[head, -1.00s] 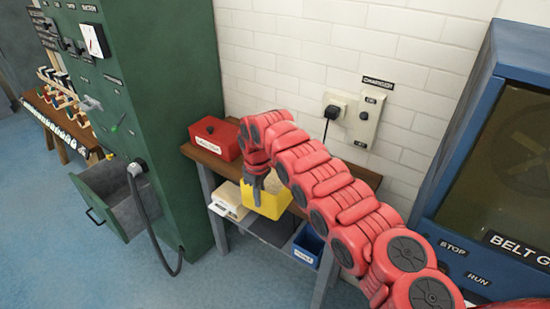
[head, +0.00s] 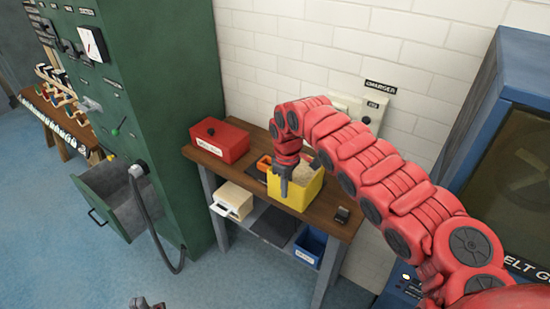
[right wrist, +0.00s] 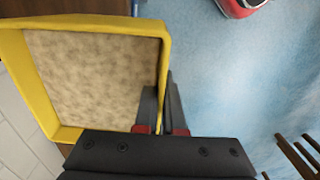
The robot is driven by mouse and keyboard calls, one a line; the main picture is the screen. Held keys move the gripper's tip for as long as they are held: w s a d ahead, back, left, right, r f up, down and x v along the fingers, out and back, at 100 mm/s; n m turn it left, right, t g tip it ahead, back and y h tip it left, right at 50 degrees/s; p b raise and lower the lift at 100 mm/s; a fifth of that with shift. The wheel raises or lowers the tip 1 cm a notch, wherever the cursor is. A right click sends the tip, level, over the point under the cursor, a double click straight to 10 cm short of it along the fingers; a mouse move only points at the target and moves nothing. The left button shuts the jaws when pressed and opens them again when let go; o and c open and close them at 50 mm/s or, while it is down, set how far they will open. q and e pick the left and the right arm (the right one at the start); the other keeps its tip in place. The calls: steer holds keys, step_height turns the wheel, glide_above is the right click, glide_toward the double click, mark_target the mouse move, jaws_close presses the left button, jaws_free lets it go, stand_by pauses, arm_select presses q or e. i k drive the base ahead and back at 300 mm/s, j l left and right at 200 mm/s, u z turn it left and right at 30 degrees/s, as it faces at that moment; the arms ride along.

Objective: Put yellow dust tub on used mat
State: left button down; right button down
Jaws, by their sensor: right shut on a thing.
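The yellow dust tub (head: 284,192) is an open yellow box filled with tan dust, at the workbench in the head view. My right gripper (head: 284,190) is shut on one wall of it; the right wrist view shows the fingers (right wrist: 163,108) around the tub's rim (right wrist: 95,22). Whether the tub touches the bench top I cannot tell. A dark flat mat (head: 257,172) shows partly behind the tub on the bench, and another dark flat sheet (head: 272,227) lies on the lower shelf. No label tells which is the used mat. My left gripper (head: 146,303) barely shows at the bottom edge.
On the wooden bench (head: 240,167) stand a red box (head: 220,140), an orange item (head: 264,162) and a small dark block (head: 342,214). The shelf below has a cream bin (head: 233,199) and a blue bin (head: 310,245). A green cabinet with an open drawer (head: 115,195) stands left.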

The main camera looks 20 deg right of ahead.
mark_target(277, 223)
steer(key=i, duration=1.4)
